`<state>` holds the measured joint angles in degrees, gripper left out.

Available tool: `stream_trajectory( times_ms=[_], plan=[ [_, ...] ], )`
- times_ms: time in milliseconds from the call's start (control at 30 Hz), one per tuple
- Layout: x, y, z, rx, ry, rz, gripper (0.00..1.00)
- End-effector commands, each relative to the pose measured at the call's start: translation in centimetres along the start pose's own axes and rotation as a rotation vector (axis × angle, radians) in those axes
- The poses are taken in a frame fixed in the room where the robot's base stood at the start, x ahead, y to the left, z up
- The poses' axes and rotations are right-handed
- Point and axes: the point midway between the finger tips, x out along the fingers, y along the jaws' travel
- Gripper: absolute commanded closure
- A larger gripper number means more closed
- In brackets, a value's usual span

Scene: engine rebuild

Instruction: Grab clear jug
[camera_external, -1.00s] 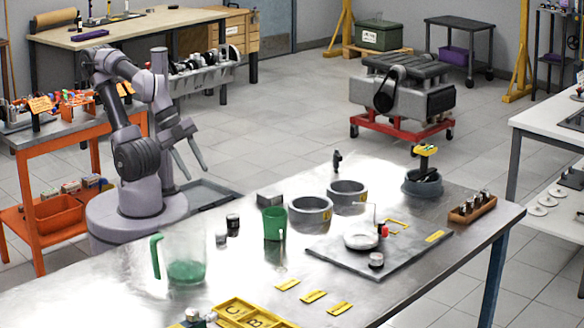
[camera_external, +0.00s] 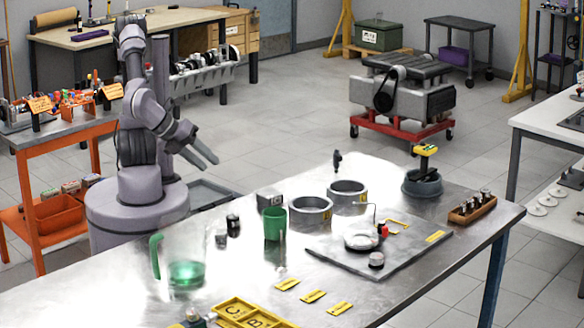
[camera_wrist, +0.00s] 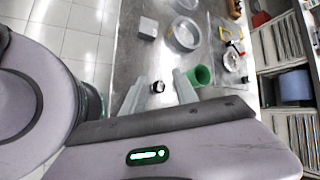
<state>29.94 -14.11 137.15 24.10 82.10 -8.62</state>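The clear jug (camera_external: 170,256) stands upright on the metal table at the front left in the external view. It has a green handle on its left side and green liquid (camera_external: 187,273) in the bottom. I cannot make it out in the wrist view. My gripper (camera_external: 209,165) is in the air behind the jug, above and to its right in the picture, clear of the table's back edge. In the wrist view its two fingers (camera_wrist: 159,90) are spread apart with nothing held between them.
A green cup (camera_external: 275,224) stands right of the jug; it shows beside my right finger in the wrist view (camera_wrist: 201,75). Two grey rings (camera_external: 311,212) (camera_external: 348,194), small dark parts (camera_external: 233,222) and a yellow tray (camera_external: 222,312) are on the table.

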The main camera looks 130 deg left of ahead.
Motion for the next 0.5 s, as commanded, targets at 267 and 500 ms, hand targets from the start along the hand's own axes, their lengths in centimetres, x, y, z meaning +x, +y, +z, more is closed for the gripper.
stream_trajectory(
  times_ms=[267, 500],
  plan=[
    [-12.2, -4.6, -16.9, 0.887, -0.262, -0.840, 0.65],
    [-16.9, 3.9, -28.4, 1.176, -0.262, -1.311, 0.65]
  ],
)
